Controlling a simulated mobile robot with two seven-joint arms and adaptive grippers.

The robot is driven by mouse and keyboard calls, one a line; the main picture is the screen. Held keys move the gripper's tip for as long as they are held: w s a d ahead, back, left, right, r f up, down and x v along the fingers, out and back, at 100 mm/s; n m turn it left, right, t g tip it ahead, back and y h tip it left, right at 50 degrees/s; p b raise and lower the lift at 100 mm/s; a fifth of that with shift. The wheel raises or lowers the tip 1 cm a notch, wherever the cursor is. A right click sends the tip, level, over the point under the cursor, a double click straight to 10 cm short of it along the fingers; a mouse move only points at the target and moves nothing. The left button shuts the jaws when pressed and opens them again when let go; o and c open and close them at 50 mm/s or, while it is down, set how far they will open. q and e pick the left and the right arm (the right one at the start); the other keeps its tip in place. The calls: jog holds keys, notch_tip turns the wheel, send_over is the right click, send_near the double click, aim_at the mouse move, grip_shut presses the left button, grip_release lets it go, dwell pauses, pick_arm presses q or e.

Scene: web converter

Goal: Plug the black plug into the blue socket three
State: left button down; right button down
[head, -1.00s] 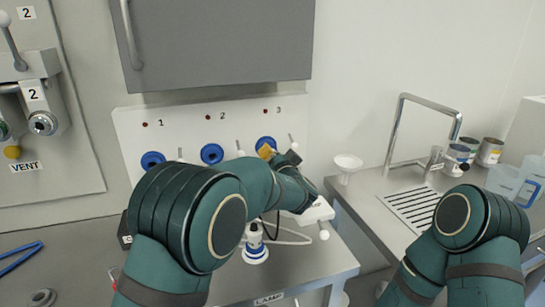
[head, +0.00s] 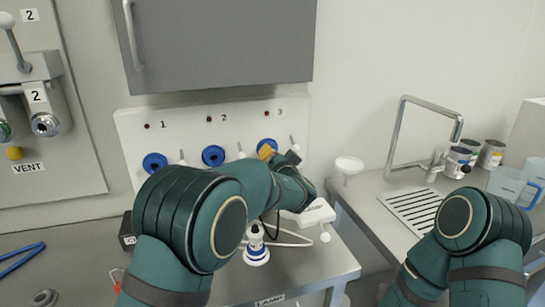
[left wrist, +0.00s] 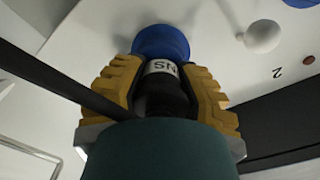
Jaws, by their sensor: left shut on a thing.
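The blue socket three (head: 267,143) is at the right end of the white wall panel, under the number 3. In the left wrist view the blue socket (left wrist: 161,41) is straight beyond the fingertips. My left gripper (head: 266,153) is at this socket, its yellow fingers shut on the black plug. In the left wrist view the fingers of my left gripper (left wrist: 165,85) flank the black plug (left wrist: 165,97), which has a white lettered band. The plug's front end meets the socket in line with it; how deep it sits is hidden. My right gripper is out of view.
Blue sockets one (head: 154,163) and two (head: 213,155) are left on the same panel (head: 180,125), with small white-knobbed levers beside the sockets. A grey cabinet (head: 220,45) hangs above. A white-and-blue lamp fitting (head: 256,247) stands on the bench below. A sink with a tap (head: 400,130) is right.

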pick_arm(q)
jog(key=c, duration=0.7)
grip_release()
jog(key=shift+o, duration=0.2)
jog(key=v, duration=1.2)
jog(key=shift+r, duration=0.15)
